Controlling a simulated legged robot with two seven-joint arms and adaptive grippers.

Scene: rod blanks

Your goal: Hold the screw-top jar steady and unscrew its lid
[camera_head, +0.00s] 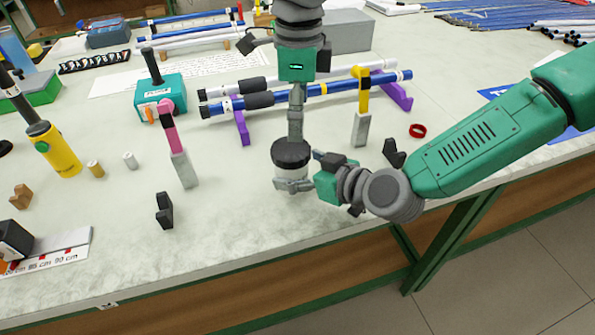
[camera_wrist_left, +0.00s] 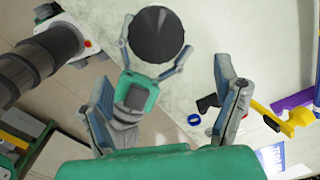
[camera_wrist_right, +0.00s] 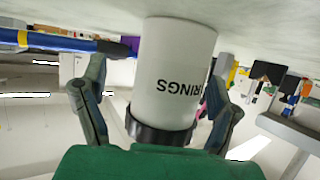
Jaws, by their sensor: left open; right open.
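The white screw-top jar (camera_head: 291,172) stands on the bench near its front edge, with a black lid (camera_head: 291,153) on top. The lid shows from above in the left wrist view (camera_wrist_left: 157,36). In the right wrist view the jar (camera_wrist_right: 174,70) appears upside down, with "RINGS" legible on its label. My right gripper (camera_head: 303,172) is open, low at the jar, with a finger on either side of its body (camera_wrist_right: 160,72). My left gripper (camera_head: 296,130) comes down from above, just over the lid. Its fingers (camera_wrist_left: 163,75) are open and spread; lid contact cannot be told.
Behind the jar, blue and white rods (camera_head: 345,85) lie on purple supports (camera_head: 397,95). A pink-and-grey tool (camera_head: 178,150) stands to the left, a yellow-and-grey one (camera_head: 361,120) to the right. A red ring (camera_head: 417,131) lies right. Bench (camera_head: 235,220) is clear in front.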

